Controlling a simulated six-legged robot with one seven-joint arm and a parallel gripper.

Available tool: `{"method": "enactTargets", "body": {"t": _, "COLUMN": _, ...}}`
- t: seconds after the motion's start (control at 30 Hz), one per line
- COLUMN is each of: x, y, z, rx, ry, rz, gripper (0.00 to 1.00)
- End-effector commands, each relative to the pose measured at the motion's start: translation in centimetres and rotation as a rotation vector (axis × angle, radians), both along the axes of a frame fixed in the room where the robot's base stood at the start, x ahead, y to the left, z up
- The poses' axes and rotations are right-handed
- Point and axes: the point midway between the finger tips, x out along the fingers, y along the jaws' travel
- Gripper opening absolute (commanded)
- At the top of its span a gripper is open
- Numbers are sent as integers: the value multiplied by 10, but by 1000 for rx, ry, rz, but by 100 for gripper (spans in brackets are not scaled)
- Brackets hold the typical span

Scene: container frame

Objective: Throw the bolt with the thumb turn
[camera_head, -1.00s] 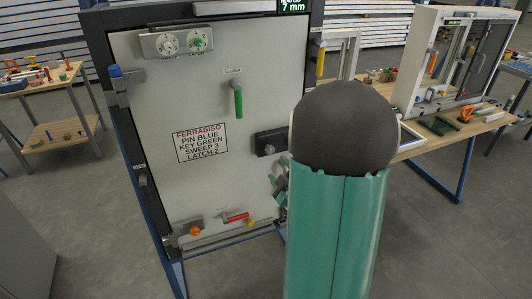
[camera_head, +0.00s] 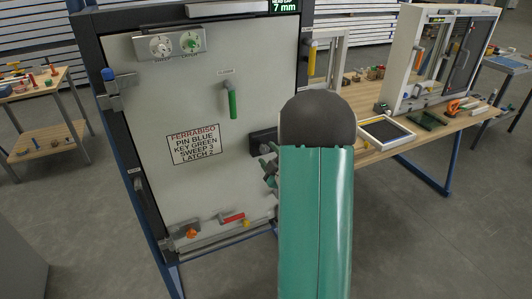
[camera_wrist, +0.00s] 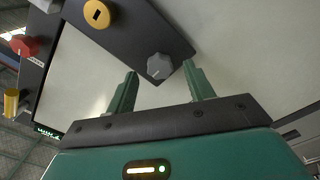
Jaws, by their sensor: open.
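The thumb turn (camera_wrist: 159,66) is a grey faceted knob on a dark lock plate (camera_wrist: 125,30) on the pale door panel. In the head view the dark plate (camera_head: 262,141) sits at the panel's right edge, and my arm hides much of it. My gripper (camera_wrist: 160,71) is open, its two green fingers pointing at the plate. In the wrist view the knob shows between and just beyond the fingertips, with no clear contact. A yellow round cylinder with a dark slot (camera_wrist: 97,14) is on the same plate. In the head view my gripper (camera_head: 268,166) is partly hidden behind my arm.
The door panel (camera_head: 200,100) carries two dials (camera_head: 175,44), a green hanging handle (camera_head: 232,103), a printed label (camera_head: 196,143) and a red-handled latch (camera_head: 232,217). A red knob (camera_wrist: 23,45) shows in the wrist view. A workbench (camera_head: 400,135) stands at the right.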

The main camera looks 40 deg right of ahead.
Motion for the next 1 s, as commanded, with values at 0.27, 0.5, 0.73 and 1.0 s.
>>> {"method": "enactTargets", "body": {"t": 0.27, "x": 23, "y": -6, "z": 0, "rx": 0, "ry": 0, "rz": -2, "gripper": 53}}
{"method": "enactTargets", "body": {"t": 0.5, "x": 23, "y": -6, "z": 0, "rx": 0, "ry": 0, "rz": -2, "gripper": 53}}
{"method": "enactTargets", "body": {"t": 0.73, "x": 23, "y": -6, "z": 0, "rx": 0, "ry": 0, "rz": -2, "gripper": 8}}
{"method": "enactTargets", "body": {"t": 1.0, "x": 23, "y": -6, "z": 0, "rx": 16, "ry": -5, "rz": -3, "gripper": 8}}
